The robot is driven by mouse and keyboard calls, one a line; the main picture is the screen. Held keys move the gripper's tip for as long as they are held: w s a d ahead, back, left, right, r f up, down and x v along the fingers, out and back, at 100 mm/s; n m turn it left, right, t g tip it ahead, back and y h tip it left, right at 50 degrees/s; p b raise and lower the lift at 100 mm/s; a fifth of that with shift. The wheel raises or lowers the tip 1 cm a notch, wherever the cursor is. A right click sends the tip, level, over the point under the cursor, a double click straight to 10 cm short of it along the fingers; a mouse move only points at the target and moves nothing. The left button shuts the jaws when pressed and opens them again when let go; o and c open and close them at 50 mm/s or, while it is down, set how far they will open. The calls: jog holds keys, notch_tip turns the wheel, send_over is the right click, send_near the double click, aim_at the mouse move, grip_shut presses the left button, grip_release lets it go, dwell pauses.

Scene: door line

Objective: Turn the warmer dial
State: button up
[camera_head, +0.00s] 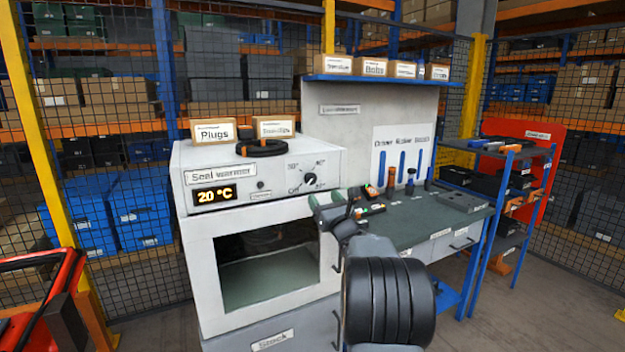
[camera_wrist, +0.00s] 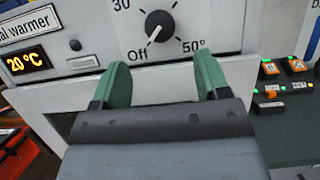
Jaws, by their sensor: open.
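The seal warmer (camera_head: 258,165) is a white cabinet with a glass-fronted compartment. Its black dial (camera_head: 310,179) sits on the right of the front panel and also shows in the wrist view (camera_wrist: 160,26). The dial's white pointer points down-left, towards "Off". The display (camera_head: 215,194) reads 20 °C, also in the wrist view (camera_wrist: 27,63). My gripper (camera_wrist: 159,78) has two green fingers, spread apart and empty, just below the dial in the wrist view, one on each side of it. In the head view, my gripper (camera_head: 328,204) is in front of the panel, below and right of the dial.
Cardboard boxes labelled Plugs (camera_head: 213,130) and a black coil (camera_head: 261,148) rest on the warmer. A green workbench (camera_head: 430,219) with tools and small lit orange-black devices (camera_head: 371,192) adjoins on the right. A red machine (camera_head: 38,305) stands at lower left.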

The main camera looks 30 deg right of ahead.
aim_at(312, 180)
jog(key=p+x, duration=0.2)
jog(key=x, duration=0.6)
jog(key=shift+p, duration=0.3)
jog(key=c, duration=0.9)
jog(key=shift+f, duration=0.1)
jog(key=shift+f+b, duration=0.1)
jog(key=shift+b, duration=0.4)
